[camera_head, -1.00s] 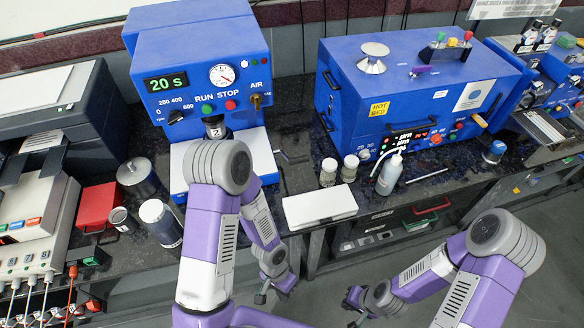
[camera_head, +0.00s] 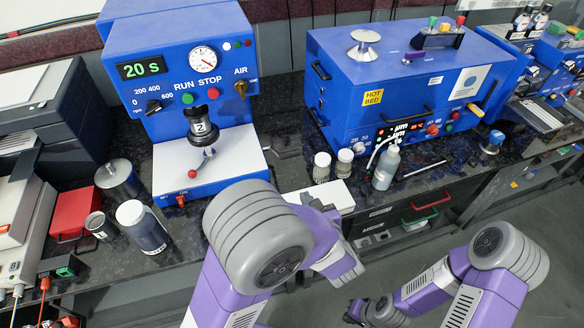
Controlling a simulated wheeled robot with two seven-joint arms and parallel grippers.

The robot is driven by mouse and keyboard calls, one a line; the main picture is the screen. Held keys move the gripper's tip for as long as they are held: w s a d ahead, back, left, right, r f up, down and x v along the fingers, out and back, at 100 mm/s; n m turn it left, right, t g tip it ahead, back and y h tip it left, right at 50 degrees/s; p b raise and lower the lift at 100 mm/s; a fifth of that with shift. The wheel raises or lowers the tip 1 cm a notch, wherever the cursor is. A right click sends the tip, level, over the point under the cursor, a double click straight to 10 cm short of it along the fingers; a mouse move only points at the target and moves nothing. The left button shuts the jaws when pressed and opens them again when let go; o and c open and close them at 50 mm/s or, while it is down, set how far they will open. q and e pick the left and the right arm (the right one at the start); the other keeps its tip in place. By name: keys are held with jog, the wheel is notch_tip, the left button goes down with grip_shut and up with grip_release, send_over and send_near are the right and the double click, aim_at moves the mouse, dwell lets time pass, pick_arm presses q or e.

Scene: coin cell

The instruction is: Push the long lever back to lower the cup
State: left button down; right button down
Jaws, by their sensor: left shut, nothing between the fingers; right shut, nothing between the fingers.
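The blue press machine (camera_head: 120,103) stands at the back left with a 20 S display and a dial. A dark cup marked 2 (camera_head: 200,128) hangs at its front, above the white base (camera_head: 235,160). A metal lever with a red ball end (camera_head: 192,173) sits below the cup and points toward me. My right gripper (camera_head: 354,312) is low at the bottom middle, small and dark, shut and empty, away from the machine.
A dark-bodied jar (camera_head: 140,228), a metal can (camera_head: 117,180) and a red box (camera_head: 75,212) stand left of the press. Two small jars (camera_head: 322,168), a bottle (camera_head: 386,168) and a white box (camera_head: 325,195) stand right. A second blue machine (camera_head: 400,75) stands behind them.

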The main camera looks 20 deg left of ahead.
pick_arm(q)
jog(key=shift+f, duration=0.1)
jog(key=b+x, duration=0.2)
jog(key=x, duration=0.8)
jog(key=shift+w+a+f+b, duration=0.1)
jog(key=shift+a+f+b, duration=0.1)
jog(key=shift+b, duration=0.2)
jog(key=shift+w+a+r, duration=0.4)
jog(key=shift+w+r, duration=0.2)
jog(key=shift+w, duration=0.05)
jog(key=shift+w+a+r, duration=0.45)
jog(key=shift+w+r, duration=0.1)
jog(key=shift+w, duration=0.1)
